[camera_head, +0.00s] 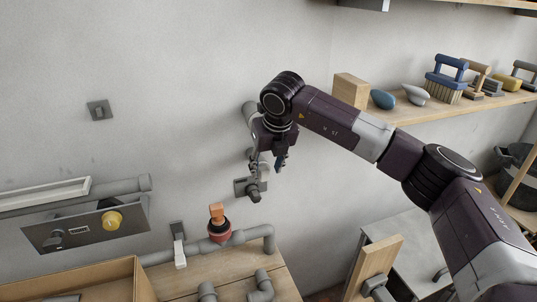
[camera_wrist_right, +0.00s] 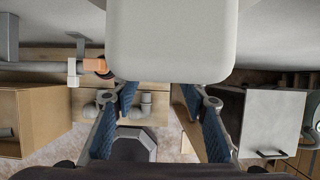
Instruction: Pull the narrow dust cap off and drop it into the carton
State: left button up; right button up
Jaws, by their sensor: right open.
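My right gripper (camera_head: 266,176) hangs open in front of the wall, fingers downward. In the right wrist view its two blue-padded fingers (camera_wrist_right: 160,105) stand apart, with no object visibly clamped between them. A large pale rounded piece (camera_wrist_right: 172,40) fills the top of that view, close to the camera; I cannot tell whether it is a cap. An orange piece with a red collar (camera_head: 219,229) stands on the grey pipe below and left of the gripper; it also shows in the wrist view (camera_wrist_right: 96,65). The open carton (camera_head: 135,284) is at lower left. My left gripper is out of view.
Grey pipe pieces (camera_head: 262,284) lie on the wooden bench (camera_head: 284,278). A shelf (camera_head: 440,112) with brushes and a wooden block is at the right. A grey cabinet (camera_head: 405,240) stands below it.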

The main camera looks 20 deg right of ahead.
jog(key=shift+x, duration=0.85)
jog(key=shift+c, duration=0.6)
grip_shut()
